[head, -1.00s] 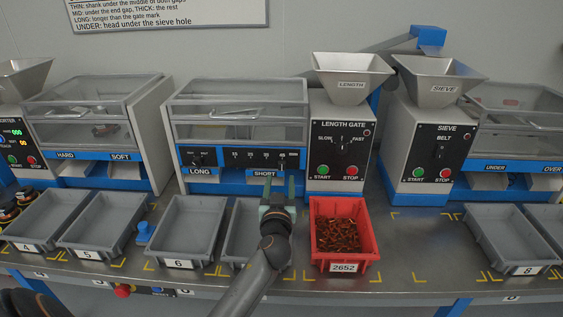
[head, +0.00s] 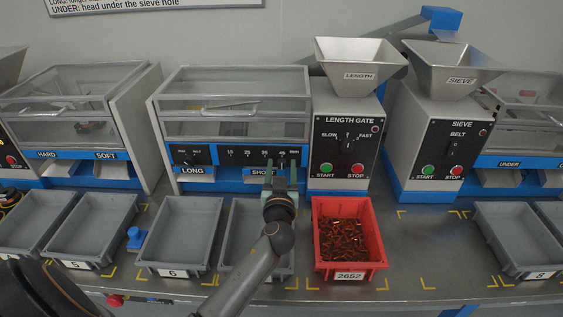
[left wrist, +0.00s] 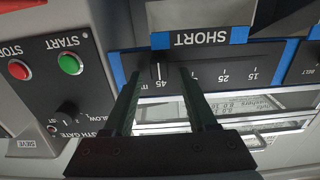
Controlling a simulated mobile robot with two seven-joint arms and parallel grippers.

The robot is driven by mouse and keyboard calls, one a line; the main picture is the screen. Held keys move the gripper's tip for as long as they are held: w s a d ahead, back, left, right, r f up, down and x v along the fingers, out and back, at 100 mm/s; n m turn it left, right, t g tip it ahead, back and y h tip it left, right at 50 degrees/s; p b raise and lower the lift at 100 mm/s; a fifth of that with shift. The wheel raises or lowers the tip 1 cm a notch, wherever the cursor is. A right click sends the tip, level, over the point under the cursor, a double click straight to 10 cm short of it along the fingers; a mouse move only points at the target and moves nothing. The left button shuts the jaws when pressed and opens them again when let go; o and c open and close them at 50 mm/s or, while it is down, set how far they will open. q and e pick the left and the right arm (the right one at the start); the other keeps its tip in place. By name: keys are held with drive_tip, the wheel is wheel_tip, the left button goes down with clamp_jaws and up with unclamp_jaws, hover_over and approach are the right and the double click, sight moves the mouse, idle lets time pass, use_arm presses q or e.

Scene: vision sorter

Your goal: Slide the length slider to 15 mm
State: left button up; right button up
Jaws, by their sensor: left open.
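The length slider scale (head: 247,155), a black strip marked 15, 25, 35 and 45 mm, is on the front of the length gate unit. It shows upside down in the left wrist view (left wrist: 226,74). The slider knob (left wrist: 158,71), dark with a pale line, stands by the 45 mark. My left gripper (head: 281,166) is at the panel by the 45 end, above the SHORT label. In the left wrist view its open fingers (left wrist: 163,74) are on either side of the knob; I cannot tell whether they touch it. My right gripper is out of view.
The LENGTH GATE control box (head: 346,148), with START and STOP buttons, stands right of the scale. Grey bins (head: 182,267) and a red bin of screws (head: 349,267) stand on the bench below. A clear cover (head: 233,100) is above the scale.

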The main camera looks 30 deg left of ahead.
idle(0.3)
use_arm(q)
clamp_jaws()
idle(0.3)
idle(1.0)
